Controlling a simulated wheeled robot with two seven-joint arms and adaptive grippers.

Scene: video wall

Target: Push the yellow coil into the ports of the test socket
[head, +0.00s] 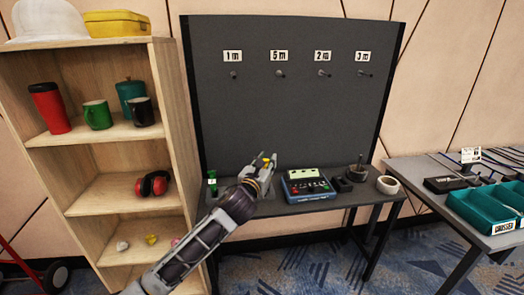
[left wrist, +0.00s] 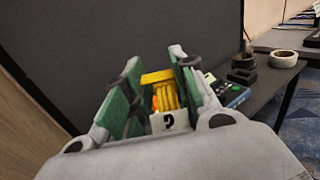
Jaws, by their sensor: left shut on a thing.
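The yellow coil (left wrist: 167,96) sits between the green-padded fingers of my left gripper (left wrist: 155,92) in the left wrist view, with a white tag marked with a dark character on its near side. In the head view my left gripper (head: 264,168) is shut on the coil, of which only small yellow bits (head: 266,158) show. The gripper is at the bench's left part, left of a blue tester (head: 308,186) with a pale display. A small black block (head: 342,185) stands right of the tester; I cannot tell which piece is the test socket, and no ports are clear. My right gripper is out of view.
A grey panel (head: 290,115) with labelled pegs, all bare, rises behind the bench (head: 335,200). A green item (head: 212,183), a dark post on a base (head: 357,170) and a tape roll (head: 388,185) stand on it. A wooden shelf (head: 185,130) is left; teal bins (head: 485,212) are right.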

